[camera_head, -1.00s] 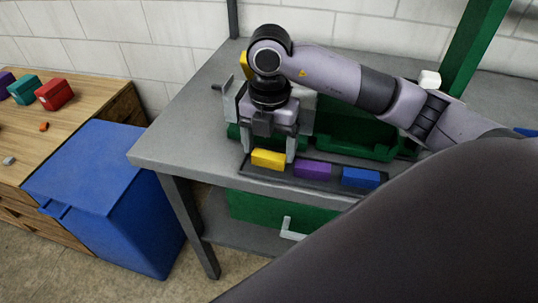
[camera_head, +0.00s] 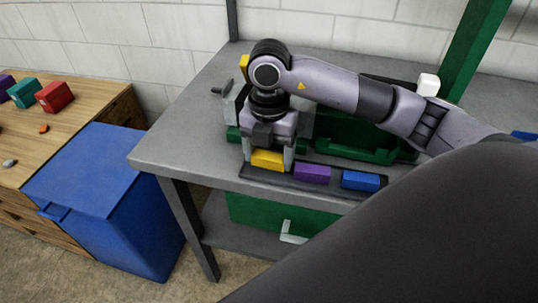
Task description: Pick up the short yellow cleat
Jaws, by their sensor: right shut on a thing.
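The short yellow cleat (camera_head: 267,160) is a small yellow block at the left end of a dark tray (camera_head: 333,188) near the front edge of the grey workbench. My right gripper (camera_head: 267,158) points down over it and is shut on it, one finger at each end. I cannot tell whether the cleat still touches the tray. Part of its top is hidden by the gripper. My left gripper is not in view.
A purple block (camera_head: 312,173) and a blue block (camera_head: 360,181) lie to the right in the same tray. A green open case (camera_head: 355,140) stands behind. A blue bin (camera_head: 88,170) and a wooden bench (camera_head: 85,97) are at left.

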